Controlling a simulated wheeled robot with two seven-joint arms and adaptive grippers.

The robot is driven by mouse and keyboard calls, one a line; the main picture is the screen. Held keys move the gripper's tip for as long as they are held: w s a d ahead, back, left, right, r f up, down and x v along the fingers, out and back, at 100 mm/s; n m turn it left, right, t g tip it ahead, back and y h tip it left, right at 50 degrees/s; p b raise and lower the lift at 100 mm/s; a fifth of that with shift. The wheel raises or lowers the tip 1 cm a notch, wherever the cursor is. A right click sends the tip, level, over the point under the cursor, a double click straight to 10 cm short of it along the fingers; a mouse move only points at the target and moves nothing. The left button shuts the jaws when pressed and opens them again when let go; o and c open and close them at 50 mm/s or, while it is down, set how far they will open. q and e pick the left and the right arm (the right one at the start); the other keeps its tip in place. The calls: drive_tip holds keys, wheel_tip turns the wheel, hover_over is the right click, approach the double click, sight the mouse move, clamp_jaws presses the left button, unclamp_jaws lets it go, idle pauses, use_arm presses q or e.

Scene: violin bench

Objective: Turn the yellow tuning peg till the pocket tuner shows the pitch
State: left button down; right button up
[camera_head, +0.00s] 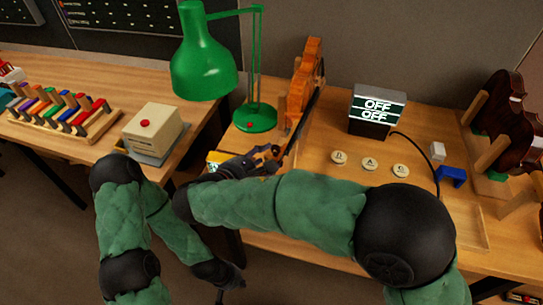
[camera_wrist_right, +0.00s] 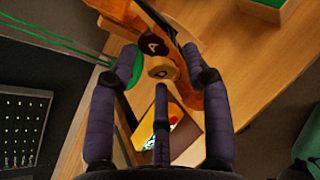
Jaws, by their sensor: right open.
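An orange violin (camera_head: 303,85) stands upright at the back of the bench. In the right wrist view, a round yellow peg (camera_wrist_right: 160,70) with a letter on it sits beside a dark peg (camera_wrist_right: 152,45) marked A. My right gripper (camera_head: 268,156), also in the wrist view (camera_wrist_right: 160,64), is open, its fingers spread around the yellow peg; contact cannot be told. A small yellow-edged device with a screen (camera_wrist_right: 174,128), seemingly the pocket tuner, lies below the peg and shows partly in the head view (camera_head: 214,158). My left gripper (camera_head: 231,288) hangs low over the floor, its jaws unclear.
A dark display box (camera_head: 377,108) reads OFF on two lines. Lettered round buttons (camera_head: 370,163) lie before it. A green lamp (camera_head: 204,65) stands left of the violin. A box with a red button (camera_head: 153,130) and dark violins (camera_head: 497,105) flank the area.

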drive_tip(key=shift+w+d, duration=0.1)
drive_tip(key=shift+w, duration=0.05)
drive_tip(key=shift+c, duration=0.8)
clamp_jaws()
drive_tip(key=m+h+p, duration=0.1)
drive_tip(key=g+p, duration=0.1)
drive_tip(key=p, duration=0.1)
drive_tip(key=shift+w+r+m+g+h+p, duration=0.1)
drive_tip(key=shift+r+m+g+h+p, duration=0.2)
drive_tip(key=shift+m+h, duration=0.1)
drive_tip(key=shift+a+f+m+g+h+p, duration=0.2)
drive_tip(key=shift+m+g+h+p, duration=0.2)
drive_tip(key=shift+m+p, duration=0.2)
drive_tip(key=shift+o, duration=0.4)
unclamp_jaws()
drive_tip(key=shift+o, duration=0.4)
drive_tip(key=shift+d, duration=0.1)
